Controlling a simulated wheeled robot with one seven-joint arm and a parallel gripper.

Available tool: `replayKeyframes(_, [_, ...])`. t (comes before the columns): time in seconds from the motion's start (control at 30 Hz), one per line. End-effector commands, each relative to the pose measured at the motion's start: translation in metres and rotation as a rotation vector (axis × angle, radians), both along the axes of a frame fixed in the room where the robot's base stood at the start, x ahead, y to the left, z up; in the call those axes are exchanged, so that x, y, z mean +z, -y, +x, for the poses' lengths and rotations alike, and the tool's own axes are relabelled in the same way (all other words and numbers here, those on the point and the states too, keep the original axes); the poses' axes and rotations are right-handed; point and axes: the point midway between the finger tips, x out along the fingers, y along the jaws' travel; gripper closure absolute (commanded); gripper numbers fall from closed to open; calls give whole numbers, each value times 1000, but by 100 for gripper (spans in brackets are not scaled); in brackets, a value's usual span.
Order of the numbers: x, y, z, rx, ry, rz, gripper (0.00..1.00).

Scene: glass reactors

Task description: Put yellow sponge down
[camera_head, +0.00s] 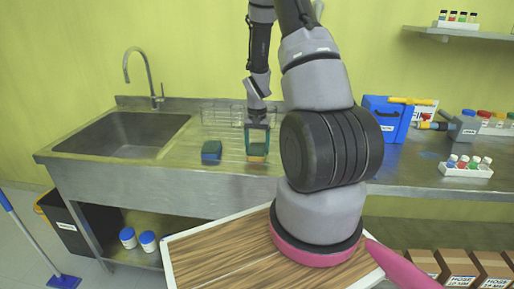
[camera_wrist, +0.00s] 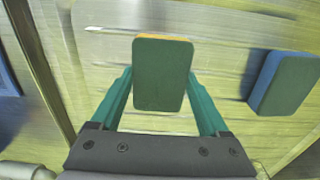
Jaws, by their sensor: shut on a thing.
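The yellow sponge (camera_head: 258,152) has a dark green top pad and a yellow lower layer. It is at the front of the metal counter, between the fingers of my gripper (camera_head: 257,137). In the wrist view the sponge (camera_wrist: 162,72) shows mostly its green face with a thin orange-yellow edge at the top. My gripper (camera_wrist: 161,88) is shut on its two long sides. The sponge is at or just above the counter surface; I cannot tell whether it touches.
A blue sponge with a green top (camera_head: 211,151) lies left of my gripper; it shows right in the wrist view (camera_wrist: 288,84). A wire rack (camera_head: 222,117) stands behind. The sink (camera_head: 120,135) is left, a blue box (camera_head: 385,120) right. The counter's front edge is close.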

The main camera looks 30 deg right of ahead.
Motion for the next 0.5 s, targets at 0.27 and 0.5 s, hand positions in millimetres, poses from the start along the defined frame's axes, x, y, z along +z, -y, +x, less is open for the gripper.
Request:
replayKeyframes(0.27, [-2,0,1,1,2,0,91])
replayKeyframes(0.5, [-3,0,1,1,2,0,0])
